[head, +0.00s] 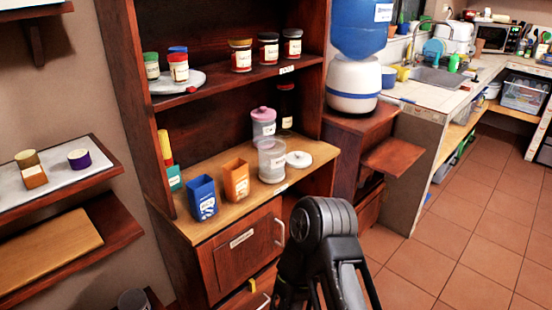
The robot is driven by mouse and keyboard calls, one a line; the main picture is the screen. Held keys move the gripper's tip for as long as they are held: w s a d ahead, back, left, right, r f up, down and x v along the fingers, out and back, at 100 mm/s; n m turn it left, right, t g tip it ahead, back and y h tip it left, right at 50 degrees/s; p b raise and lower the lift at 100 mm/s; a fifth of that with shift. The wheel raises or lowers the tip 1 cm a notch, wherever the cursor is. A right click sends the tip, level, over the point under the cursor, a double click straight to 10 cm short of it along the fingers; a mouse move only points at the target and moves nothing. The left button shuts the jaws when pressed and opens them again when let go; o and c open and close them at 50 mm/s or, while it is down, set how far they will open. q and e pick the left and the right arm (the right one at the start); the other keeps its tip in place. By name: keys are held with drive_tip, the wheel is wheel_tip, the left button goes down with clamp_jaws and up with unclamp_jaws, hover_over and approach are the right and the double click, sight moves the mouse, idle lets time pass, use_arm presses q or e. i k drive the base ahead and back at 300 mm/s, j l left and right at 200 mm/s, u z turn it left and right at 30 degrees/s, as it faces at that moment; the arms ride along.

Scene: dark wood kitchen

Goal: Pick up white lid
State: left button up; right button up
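A round white lid (299,159) with a small knob lies flat on the wooden counter of the hutch, near its right end. It is just right of a clear, open-looking jar (271,160). A dark arm link of mine rises from the bottom centre, in front of the hutch and well below the lid. No gripper fingertips show in the view, and nothing touches the lid.
A jar with a pink lid (263,122) stands behind the clear jar. Orange (236,180) and blue (202,198) containers stand to the left on the counter. A water dispenser (353,83) stands right of the hutch. The tiled floor at right is clear.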

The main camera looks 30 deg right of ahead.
sight(297, 160)
drive_tip(key=l+u, duration=0.5)
drive_tip(key=u, duration=0.25)
drive_tip(key=l+u, duration=0.35)
drive_tip(key=k+l+u, duration=0.1)
drive_tip(key=l, duration=0.3)
drive_tip(key=k+l+u, duration=0.1)
drive_tip(key=l, duration=0.35)
drive_tip(key=k+l+u, duration=0.15)
drive_tip(key=l, duration=0.25)
drive_tip(key=k+l+u, duration=0.1)
drive_tip(key=l, duration=0.25)
drive_tip(key=k+l+u, duration=0.1)
drive_tip(key=k+l, duration=0.2)
drive_tip(key=k+l+u, duration=0.1)
drive_tip(key=l, duration=0.35)
drive_tip(key=k+l, duration=0.3)
drive_tip(key=l, duration=0.15)
drive_tip(key=k+l, duration=0.25)
drive_tip(key=l, duration=0.25)
